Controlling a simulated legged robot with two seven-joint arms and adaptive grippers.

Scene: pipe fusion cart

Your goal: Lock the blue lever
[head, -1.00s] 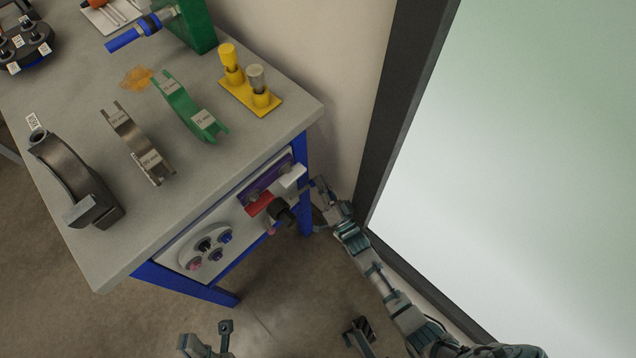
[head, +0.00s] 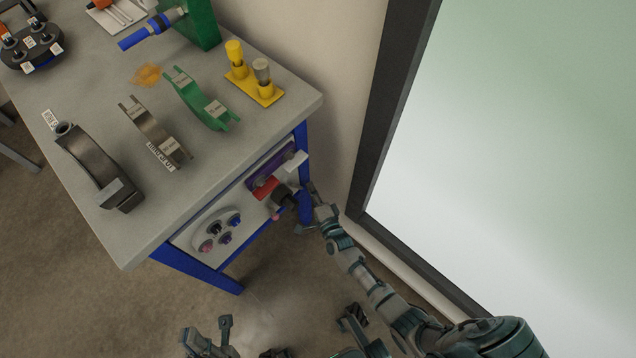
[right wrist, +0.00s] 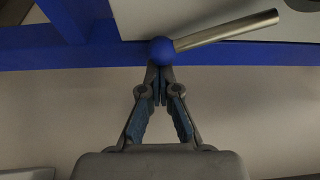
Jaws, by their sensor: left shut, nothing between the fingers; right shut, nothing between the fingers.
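The lever shows in the right wrist view as a blue ball knob (right wrist: 162,50) on a bare metal rod (right wrist: 228,32) that slants up to the right. My right gripper (right wrist: 160,80) is shut and empty, its tips just below the knob; I cannot tell whether they touch it. In the head view my right gripper (head: 310,190) is beside the front panel of the table, at its right end; the knob cannot be made out there. My left gripper (head: 208,335) is low in the head view, away from the table, and holds nothing.
A blue table leg (head: 303,150) stands close to my right gripper. Clamp shells and a yellow holder (head: 252,88) lie on the grey tabletop (head: 95,90). Open floor lies below.

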